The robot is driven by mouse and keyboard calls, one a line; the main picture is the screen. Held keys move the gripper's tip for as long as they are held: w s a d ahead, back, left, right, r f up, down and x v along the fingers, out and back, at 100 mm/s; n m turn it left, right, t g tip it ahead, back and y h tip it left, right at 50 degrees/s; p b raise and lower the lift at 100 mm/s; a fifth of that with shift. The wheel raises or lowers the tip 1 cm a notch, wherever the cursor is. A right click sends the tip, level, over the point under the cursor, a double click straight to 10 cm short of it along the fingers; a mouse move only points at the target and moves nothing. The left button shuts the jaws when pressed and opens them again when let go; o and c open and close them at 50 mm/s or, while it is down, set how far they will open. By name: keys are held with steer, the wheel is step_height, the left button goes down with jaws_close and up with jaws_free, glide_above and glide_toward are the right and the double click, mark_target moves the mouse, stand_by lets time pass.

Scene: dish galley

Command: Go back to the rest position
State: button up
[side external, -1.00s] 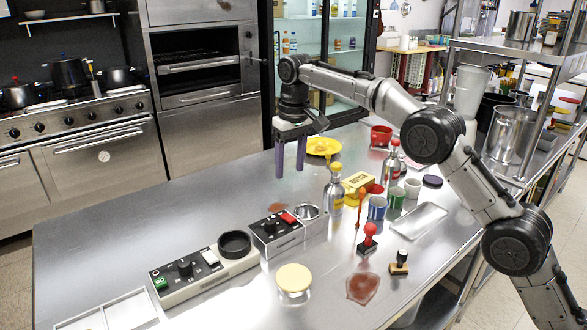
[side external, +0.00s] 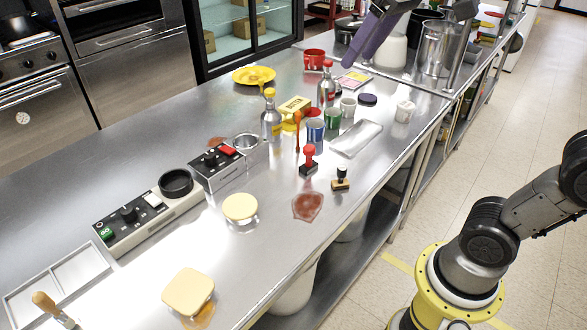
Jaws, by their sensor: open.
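My gripper (side external: 366,42) shows at the top edge of the side external view, with purple fingers pointing down and left. It is open and I see nothing between the fingers. It is above the far end of the steel table (side external: 232,112), near the red mug (side external: 314,58) and a flat card (side external: 355,80). The gripper's upper part and most of the arm above it are out of the frame.
The table holds bottles (side external: 271,118), a yellow plate (side external: 253,76), coloured cups (side external: 333,118), stamps (side external: 308,160), a black-and-grey control unit (side external: 150,205) and round pads (side external: 240,208). Metal pots (side external: 434,48) stand at the back right.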

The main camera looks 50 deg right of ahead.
steer(key=s+f, duration=1.1)
steer(key=f, duration=0.4)
steer(key=shift+s+d+f+n, duration=0.25)
steer(key=shift+s+f+n, duration=0.05)
steer(key=shift+s+f, duration=0.05)
steer(key=shift+o, duration=0.2)
stand_by(1.3)
